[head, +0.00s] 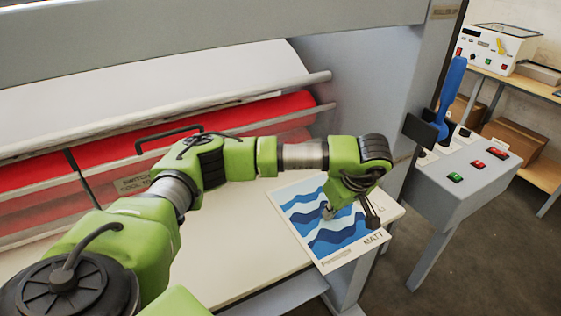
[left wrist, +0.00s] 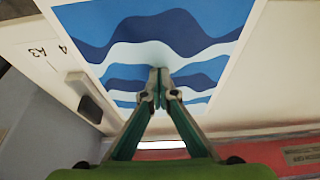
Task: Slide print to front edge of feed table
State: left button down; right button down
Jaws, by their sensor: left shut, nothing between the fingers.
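The print (head: 325,240), a sheet with blue and white waves and the word MATT, lies on the right end of the cream feed table (head: 235,248). Its lower corner reaches the table's front edge and seems to stick out past it. My left gripper (head: 328,212) is shut and empty, with its fingertips at the print's wave picture. In the left wrist view the shut fingertips (left wrist: 158,78) are over the print (left wrist: 150,35); whether they touch it I cannot tell. My right gripper is not in view.
The laminator's red roller (head: 240,113) and white roll (head: 180,80) stand behind the table. A control box (head: 465,175) with red and green buttons and a blue-handled lever (head: 450,95) are to the right. The table is bare left of the print.

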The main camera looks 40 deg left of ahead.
pick_arm(q)
jog(key=shift+s+d+f, duration=0.15)
jog(key=shift+f, duration=0.1)
jog(key=shift+r, duration=0.15)
jog(key=shift+r+p, duration=0.3)
jog(key=shift+r, duration=0.7)
jog(key=shift+r, duration=0.15)
jog(key=shift+r+p, duration=1.2)
jog(key=shift+r, duration=1.2)
jog(key=shift+f, duration=0.1)
